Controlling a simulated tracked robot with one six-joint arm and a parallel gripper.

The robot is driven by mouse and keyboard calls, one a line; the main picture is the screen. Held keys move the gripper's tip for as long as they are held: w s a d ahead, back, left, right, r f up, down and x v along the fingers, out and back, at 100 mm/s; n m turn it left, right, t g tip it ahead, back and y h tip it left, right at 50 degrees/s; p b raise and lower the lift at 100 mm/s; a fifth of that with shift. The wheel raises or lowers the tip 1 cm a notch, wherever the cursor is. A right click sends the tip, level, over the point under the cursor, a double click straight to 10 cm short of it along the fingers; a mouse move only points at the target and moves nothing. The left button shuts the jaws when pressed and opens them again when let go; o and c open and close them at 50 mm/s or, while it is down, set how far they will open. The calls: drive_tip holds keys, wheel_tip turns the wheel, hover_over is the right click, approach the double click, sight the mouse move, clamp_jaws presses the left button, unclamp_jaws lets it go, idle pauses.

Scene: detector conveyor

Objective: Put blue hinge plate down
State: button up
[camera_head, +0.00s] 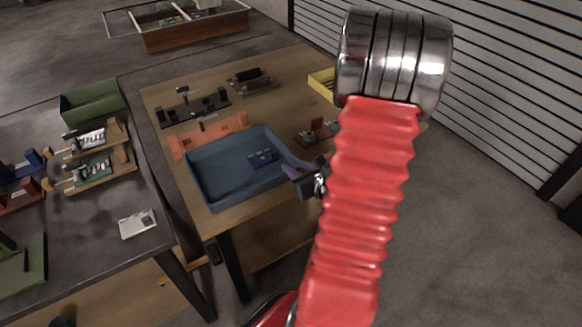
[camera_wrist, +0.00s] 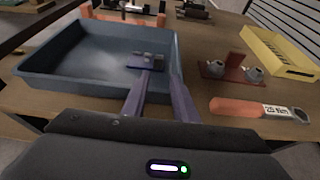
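The blue hinge plate (camera_head: 263,157) lies inside the blue-grey tray (camera_head: 200,185), towards its right side. In the wrist view the hinge plate (camera_wrist: 146,62) shows just beyond the tip of my left finger, with small raised hinge parts on top. My gripper (camera_head: 290,171) is at the tray's right edge in the head view, apart from the plate. In the wrist view my gripper (camera_wrist: 163,77) has its two purple fingers spread, with nothing between them. Whether the left fingertip touches the plate cannot be told. The tray (camera_wrist: 60,78) fills the left of the wrist view.
A red part with metal knobs (camera_wrist: 230,70), an orange wrench-like tool (camera_wrist: 262,109) and a yellow bin (camera_wrist: 280,52) stand right of the tray. An orange bracket (camera_head: 208,134) and a black fixture (camera_head: 193,107) are behind it. A second bench with green bins is on the left.

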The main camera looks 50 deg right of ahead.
drive_tip(key=shift+s, duration=0.2)
drive_tip(key=shift+a, duration=0.1)
drive_tip(key=shift+w+a+r, duration=0.1)
drive_tip(key=shift+w+a, duration=0.05)
idle(0.4)
